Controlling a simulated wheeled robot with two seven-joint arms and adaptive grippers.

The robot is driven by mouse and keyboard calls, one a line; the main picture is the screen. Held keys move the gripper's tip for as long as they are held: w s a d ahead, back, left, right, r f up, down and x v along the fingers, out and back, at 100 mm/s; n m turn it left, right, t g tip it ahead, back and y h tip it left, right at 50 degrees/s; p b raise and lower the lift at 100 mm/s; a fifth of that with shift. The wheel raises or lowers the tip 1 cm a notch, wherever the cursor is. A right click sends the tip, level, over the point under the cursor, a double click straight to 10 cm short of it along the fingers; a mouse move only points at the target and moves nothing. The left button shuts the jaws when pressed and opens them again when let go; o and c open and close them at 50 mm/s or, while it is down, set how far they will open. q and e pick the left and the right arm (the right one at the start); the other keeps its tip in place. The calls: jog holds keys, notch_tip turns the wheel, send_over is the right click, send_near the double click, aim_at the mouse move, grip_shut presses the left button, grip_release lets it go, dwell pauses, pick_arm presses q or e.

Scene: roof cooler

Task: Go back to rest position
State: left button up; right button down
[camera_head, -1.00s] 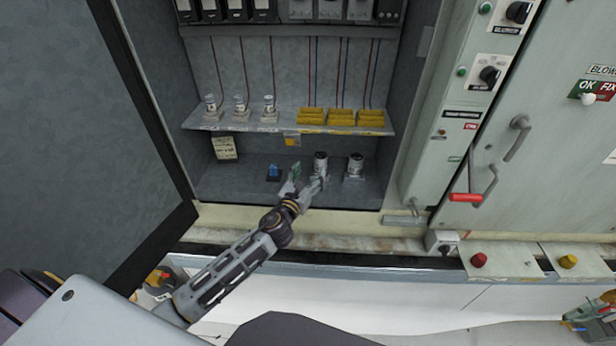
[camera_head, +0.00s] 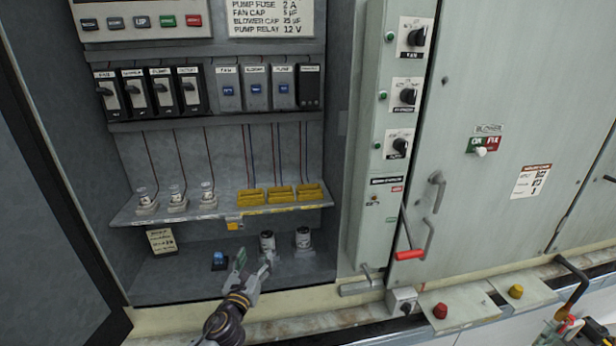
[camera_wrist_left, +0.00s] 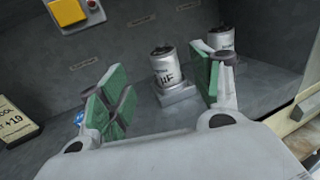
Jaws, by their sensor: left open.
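My left gripper (camera_head: 250,275) is open and empty, low at the front of the open cabinet's bottom compartment. In the left wrist view its green-padded fingers (camera_wrist_left: 160,90) stand apart, with a silver capacitor (camera_wrist_left: 168,68) showing beyond the gap between them. That capacitor (camera_head: 267,243) stands upright in its base on the cabinet floor. A second capacitor (camera_head: 303,238) stands to its right, partly behind the right finger in the wrist view. My right gripper is not in these views.
A shelf (camera_head: 222,210) with yellow blocks (camera_head: 280,194) hangs above the gripper. A blue-topped part (camera_head: 219,260) sits left on the cabinet floor. The open door (camera_head: 40,200) bounds the left. A red-handled crank (camera_head: 410,254) juts out at right.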

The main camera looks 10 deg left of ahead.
pick_arm(q)
jog(key=s+a+f+n+g+y, duration=0.25)
jog(key=s+n, duration=0.25)
jog(key=n, duration=0.4)
jog(key=s+a+f+n+g+y, duration=0.2)
jog(key=s+f+n+g, duration=0.25)
jog(key=n, duration=0.45)
jog(key=s+d+f+n+g+h, duration=0.2)
jog(key=s+n+g, duration=0.2)
jog(key=s+n, duration=0.5)
jog(key=s+d+f+n+g+h, duration=0.25)
jog(key=s+n, duration=0.45)
jog(key=s, duration=0.4)
notch_tip(320, 180, down, 34)
jog(key=s+r+g, duration=0.1)
jog(key=s+g, duration=0.1)
jog(key=s+a+f, duration=0.2)
jog(key=s+f, duration=0.8)
jog(key=s, duration=0.1)
jog(key=s+a+f+g, duration=0.1)
jog(key=s+a+f, duration=0.1)
jog(key=s+f, duration=0.8)
jog(key=shift+s+a+f+y, duration=0.2)
jog(key=shift+s+a+y, duration=0.15)
jog(key=shift+s, duration=0.5)
